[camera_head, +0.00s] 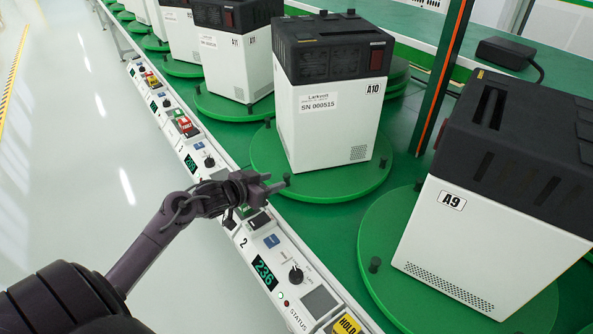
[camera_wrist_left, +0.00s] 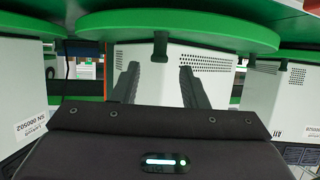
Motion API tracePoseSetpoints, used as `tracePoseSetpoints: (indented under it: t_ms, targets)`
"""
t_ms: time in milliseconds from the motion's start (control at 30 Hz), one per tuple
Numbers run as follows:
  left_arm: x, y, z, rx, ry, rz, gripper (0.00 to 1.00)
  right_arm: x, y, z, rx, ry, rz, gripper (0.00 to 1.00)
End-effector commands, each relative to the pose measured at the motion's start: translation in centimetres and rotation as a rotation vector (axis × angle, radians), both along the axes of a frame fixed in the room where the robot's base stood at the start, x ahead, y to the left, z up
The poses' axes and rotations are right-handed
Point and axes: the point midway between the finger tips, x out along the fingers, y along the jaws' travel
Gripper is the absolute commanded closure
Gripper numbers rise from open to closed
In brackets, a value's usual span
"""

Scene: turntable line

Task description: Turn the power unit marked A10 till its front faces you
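The power unit marked A10 (camera_head: 318,128), white with a black top, stands upright on a green turntable (camera_head: 338,187) in the head view. Its visible side carries a serial-number label, the A10 tag, a red switch and a small perforated patch. A black peg (camera_head: 286,177) rises from the turntable's near rim. My left gripper (camera_head: 272,186) is at that rim, beside the peg. In the upside-down left wrist view its fingers (camera_wrist_left: 159,70) are apart, with the peg (camera_wrist_left: 160,46) between their tips and a white perforated housing behind. I cannot tell whether they touch it. My right gripper is not in view.
Unit A9 (camera_head: 470,235) stands on its own turntable at the right, and unit A11 (camera_head: 222,65) stands farther back. A control strip with a 236 display (camera_head: 264,273) runs beneath my left arm. An orange-striped post (camera_head: 445,75) rises between A10 and A9. The floor at left is clear.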

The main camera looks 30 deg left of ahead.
Motion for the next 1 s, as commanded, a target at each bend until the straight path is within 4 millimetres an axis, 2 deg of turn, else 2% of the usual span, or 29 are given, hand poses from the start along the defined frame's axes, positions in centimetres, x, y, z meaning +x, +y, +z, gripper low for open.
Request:
tracePoseSetpoints:
  t_ms: [300, 367, 600, 733, 867, 1000]
  targets:
    - [4.2, -0.8, -1.7, -0.002, -0.002, 0.001, 0.60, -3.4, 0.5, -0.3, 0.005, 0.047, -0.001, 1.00]
    - [4.9, -0.9, -2.0, -0.002, -0.002, 0.002, 0.60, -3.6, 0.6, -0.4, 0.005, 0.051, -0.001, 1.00]
    - [6.6, -1.2, -2.8, -0.001, 0.000, 0.000, 0.60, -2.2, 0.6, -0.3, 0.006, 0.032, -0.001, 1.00]
    - [6.8, -1.3, -2.9, 0.000, 0.000, 0.000, 0.60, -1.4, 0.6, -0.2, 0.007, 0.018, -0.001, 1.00]
    - [6.7, -1.3, -2.9, 0.001, 0.000, 0.000, 0.60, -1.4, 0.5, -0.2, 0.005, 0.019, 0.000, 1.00]
    - [6.7, -1.3, -2.9, 0.000, 0.000, 0.000, 0.76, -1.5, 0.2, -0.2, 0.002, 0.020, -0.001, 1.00]
